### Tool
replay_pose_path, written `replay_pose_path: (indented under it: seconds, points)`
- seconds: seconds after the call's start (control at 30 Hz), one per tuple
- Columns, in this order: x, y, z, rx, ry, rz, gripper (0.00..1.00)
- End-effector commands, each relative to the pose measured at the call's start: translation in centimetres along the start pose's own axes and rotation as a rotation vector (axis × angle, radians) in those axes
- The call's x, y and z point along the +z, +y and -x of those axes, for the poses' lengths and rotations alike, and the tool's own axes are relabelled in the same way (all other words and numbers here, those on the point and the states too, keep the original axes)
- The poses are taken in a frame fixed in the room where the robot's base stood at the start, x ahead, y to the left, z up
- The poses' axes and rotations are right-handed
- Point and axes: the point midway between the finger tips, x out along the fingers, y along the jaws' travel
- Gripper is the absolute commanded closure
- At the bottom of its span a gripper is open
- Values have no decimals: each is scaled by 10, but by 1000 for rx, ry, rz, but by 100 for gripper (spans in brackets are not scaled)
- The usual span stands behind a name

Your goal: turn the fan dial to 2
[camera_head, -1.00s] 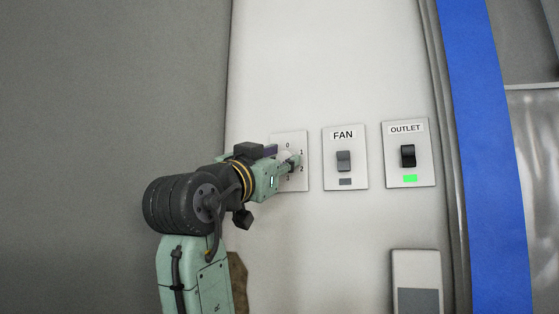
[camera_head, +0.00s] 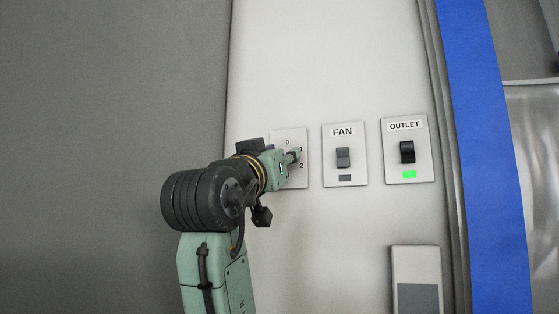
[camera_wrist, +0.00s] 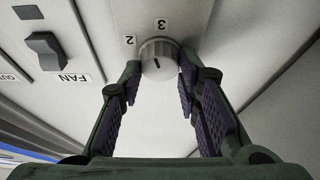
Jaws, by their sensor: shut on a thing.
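The fan dial (camera_wrist: 160,58) is a round, ribbed grey knob with a dark line on its face, seen in the wrist view. The labels 2 and 3 show on the plate just above it in that view. My gripper (camera_wrist: 162,76) has one finger on each side of the knob, closed on it. In the head view my gripper (camera_head: 293,158) reaches the dial plate (camera_head: 280,137) from the left and hides most of the knob. I cannot tell for sure which number the knob points to.
A FAN switch (camera_head: 343,158) with a dark indicator is to the right of the dial plate. Beyond it is an OUTLET switch (camera_head: 407,152) with a lit green indicator. A panel (camera_head: 416,263) is lower right, and a blue strip (camera_head: 482,140) runs along the right.

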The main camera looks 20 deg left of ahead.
Motion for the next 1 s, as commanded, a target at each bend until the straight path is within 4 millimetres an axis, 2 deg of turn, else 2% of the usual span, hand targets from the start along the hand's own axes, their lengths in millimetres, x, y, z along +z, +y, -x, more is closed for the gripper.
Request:
replay_pose_path:
  seconds: [0.6,1.0]
  points:
    - [-1,4,0,-207,0,509,97]
    - [-1,4,-1,-278,-2,675,97]
